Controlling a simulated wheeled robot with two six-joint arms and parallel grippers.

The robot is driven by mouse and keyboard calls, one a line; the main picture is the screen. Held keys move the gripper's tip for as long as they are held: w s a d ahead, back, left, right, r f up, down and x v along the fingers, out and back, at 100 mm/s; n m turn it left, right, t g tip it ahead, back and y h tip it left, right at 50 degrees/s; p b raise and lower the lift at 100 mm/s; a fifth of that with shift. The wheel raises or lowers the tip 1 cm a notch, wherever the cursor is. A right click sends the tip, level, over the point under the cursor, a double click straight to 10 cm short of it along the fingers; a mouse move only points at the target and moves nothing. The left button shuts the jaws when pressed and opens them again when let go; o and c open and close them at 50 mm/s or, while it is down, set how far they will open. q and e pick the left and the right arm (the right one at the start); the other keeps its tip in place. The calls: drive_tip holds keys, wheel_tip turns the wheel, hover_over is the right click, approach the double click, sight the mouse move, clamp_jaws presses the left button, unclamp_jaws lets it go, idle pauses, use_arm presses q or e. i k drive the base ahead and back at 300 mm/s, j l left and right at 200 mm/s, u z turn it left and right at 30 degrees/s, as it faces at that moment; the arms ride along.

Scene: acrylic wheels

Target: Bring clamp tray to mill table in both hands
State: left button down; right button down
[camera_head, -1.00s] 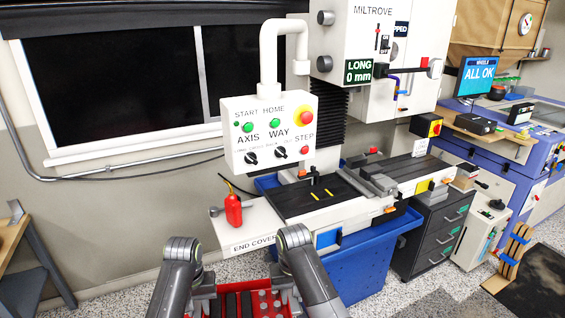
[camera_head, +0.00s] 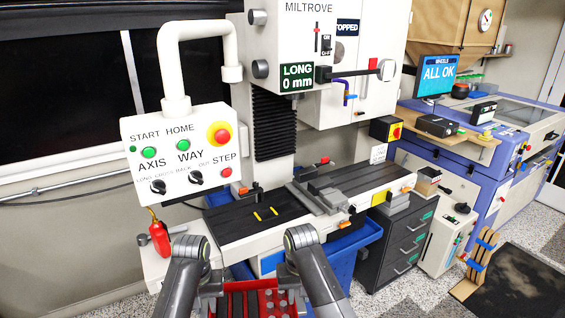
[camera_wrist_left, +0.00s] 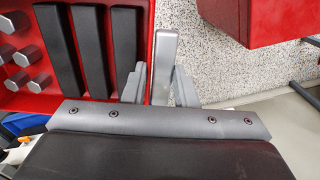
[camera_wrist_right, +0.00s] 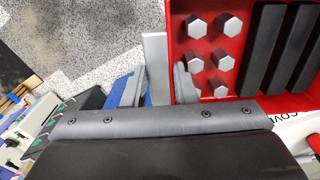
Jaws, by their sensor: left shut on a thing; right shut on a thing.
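The red clamp tray (camera_head: 232,308) is at the bottom middle of the head view, held between my two arms. It holds black bars (camera_wrist_left: 92,48) and several grey hex studs (camera_wrist_right: 198,28). My left gripper (camera_wrist_left: 152,85) is shut on an upright grey handle (camera_wrist_left: 164,55) at one end of the tray. My right gripper (camera_wrist_right: 160,88) is shut on the grey handle (camera_wrist_right: 156,60) at the other end. In the head view both grippers are hidden below the frame or behind my arms. The mill table (camera_head: 225,221) lies just ahead of the tray, dark-topped with two yellow marks.
A grey vise (camera_head: 322,197) sits on the right part of the mill table. The control box (camera_head: 180,150) hangs above the table's left end, near a red bottle (camera_head: 160,240). A blue bin (camera_head: 345,240) and a dark drawer cabinet (camera_head: 405,240) stand right of and below the table.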

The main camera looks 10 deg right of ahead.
sight(361, 172)
drive_tip(key=i+l+z, duration=0.15)
drive_tip(key=i+l, duration=0.15)
drive_tip(key=l, duration=0.2)
drive_tip(key=i+l+z, duration=0.15)
drive_tip(key=i+l, duration=0.2)
drive_tip(key=l, duration=0.15)
drive_tip(key=i+l+z, duration=0.15)
drive_tip(key=i+l, duration=0.15)
drive_tip(key=l, duration=0.15)
drive_tip(key=i+l+z, duration=0.1)
drive_tip(key=i+l, duration=0.15)
drive_tip(key=i+l+z, duration=0.1)
drive_tip(key=i, duration=0.35)
drive_tip(key=i+j, duration=0.45)
drive_tip(key=i+j+z, duration=0.15)
drive_tip(key=i+j, duration=0.3)
drive_tip(key=j, duration=0.2)
